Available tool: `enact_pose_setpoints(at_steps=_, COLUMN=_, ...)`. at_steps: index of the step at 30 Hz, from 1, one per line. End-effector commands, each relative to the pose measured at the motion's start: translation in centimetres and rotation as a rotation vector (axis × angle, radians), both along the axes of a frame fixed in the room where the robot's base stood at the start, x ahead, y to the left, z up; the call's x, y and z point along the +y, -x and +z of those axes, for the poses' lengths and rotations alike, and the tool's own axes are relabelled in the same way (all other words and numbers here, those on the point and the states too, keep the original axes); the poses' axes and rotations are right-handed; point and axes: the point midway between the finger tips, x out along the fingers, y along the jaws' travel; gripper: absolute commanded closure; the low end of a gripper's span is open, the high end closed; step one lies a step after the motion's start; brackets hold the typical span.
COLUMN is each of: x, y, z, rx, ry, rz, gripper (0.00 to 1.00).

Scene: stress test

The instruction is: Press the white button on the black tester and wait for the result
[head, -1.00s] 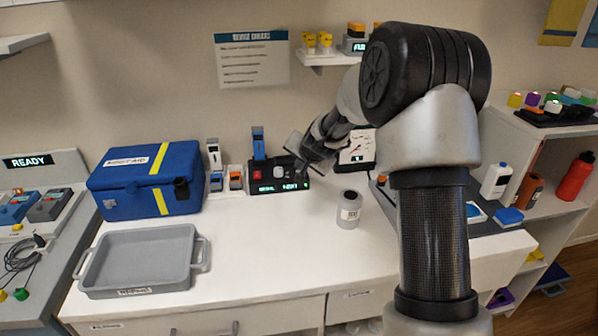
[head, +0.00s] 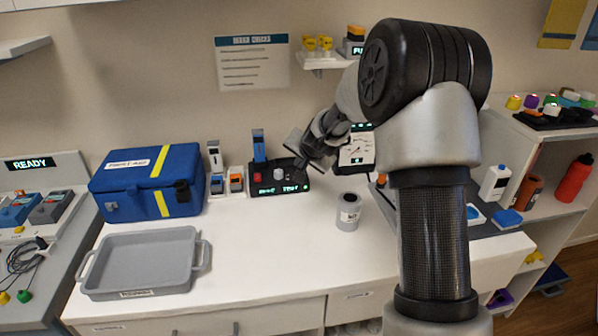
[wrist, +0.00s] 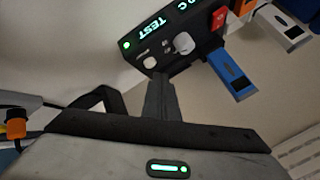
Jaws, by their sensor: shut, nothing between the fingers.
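The black tester (head: 280,188) stands at the back of the white counter, with a red switch, a grey knob and a lit display. In the wrist view, the tester (wrist: 190,50) shows "TEST" and a green light. Its round white button (wrist: 150,62) is uncovered there. A blue module (head: 259,146) is plugged upright into its back. My gripper (head: 301,164) is shut and empty at the tester's right end. In the wrist view, its fingertips (wrist: 159,76) are close to the white button; I cannot tell whether they touch.
A meter (head: 356,150) stands right of the tester, partly behind my arm. A grey jar (head: 348,211) stands in front. A blue case (head: 147,181) and grey tray (head: 140,263) are at left. The counter's middle is clear.

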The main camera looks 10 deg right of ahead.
Motion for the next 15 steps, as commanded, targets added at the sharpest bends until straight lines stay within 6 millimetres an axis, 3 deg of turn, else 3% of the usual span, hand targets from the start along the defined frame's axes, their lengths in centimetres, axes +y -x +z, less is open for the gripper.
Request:
enact_pose_setpoints(at_steps=7, x=0.0, y=0.0, z=0.5, rx=-0.001, ry=0.0, rz=0.0, gripper=1.0)
enact_pose_setpoints(at_steps=15, x=0.1, y=0.0, z=3.2, rx=-0.001, ry=0.0, rz=0.001, gripper=1.0)
